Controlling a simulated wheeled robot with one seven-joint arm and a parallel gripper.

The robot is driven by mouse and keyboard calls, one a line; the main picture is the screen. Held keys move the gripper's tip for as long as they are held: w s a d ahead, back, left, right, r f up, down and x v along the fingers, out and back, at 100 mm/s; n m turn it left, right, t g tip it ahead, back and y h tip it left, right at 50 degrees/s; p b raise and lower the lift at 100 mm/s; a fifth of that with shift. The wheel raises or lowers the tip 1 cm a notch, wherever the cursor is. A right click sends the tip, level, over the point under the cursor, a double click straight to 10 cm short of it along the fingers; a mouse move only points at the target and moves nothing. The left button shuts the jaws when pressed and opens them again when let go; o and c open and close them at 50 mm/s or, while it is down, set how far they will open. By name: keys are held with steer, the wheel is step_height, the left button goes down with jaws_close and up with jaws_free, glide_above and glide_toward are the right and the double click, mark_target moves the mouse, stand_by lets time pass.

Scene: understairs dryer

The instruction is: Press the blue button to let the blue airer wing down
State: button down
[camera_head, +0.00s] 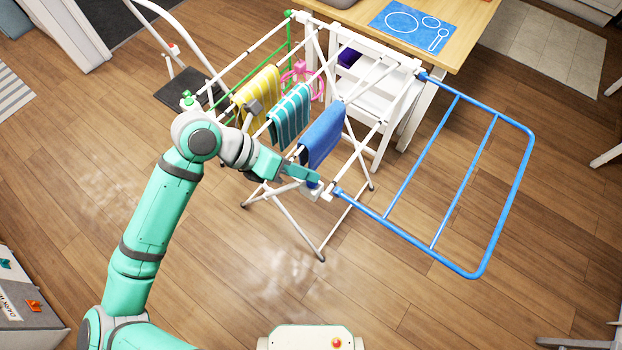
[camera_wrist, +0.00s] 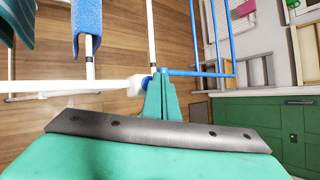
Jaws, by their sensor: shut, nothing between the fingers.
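The blue airer wing (camera_head: 517,185) sticks out to the right from the white drying rack (camera_head: 322,243) and looks spread out, roughly level. It also shows in the wrist view (camera_wrist: 191,45). My gripper (camera_head: 312,177) is shut and empty at the rack's near right corner, by the wing's hinge. In the wrist view the closed fingertips (camera_wrist: 160,78) are at the white corner joint (camera_wrist: 132,85), where a small blue part (camera_wrist: 163,70) shows. The blue button is mostly hidden by my fingers, and I cannot tell whether they touch it.
Yellow (camera_head: 256,97), striped teal (camera_head: 289,116) and blue (camera_head: 322,137) towels hang on the rack. A green button-like part (camera_head: 187,98) is at its left corner. A white chair (camera_head: 372,85) and wooden table (camera_head: 474,20) stand behind. The floor below the wing is clear.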

steer(key=shift+f, duration=0.25)
steer(key=shift+f, duration=0.4)
stand_by(0.7)
steer(key=shift+r, duration=3.35)
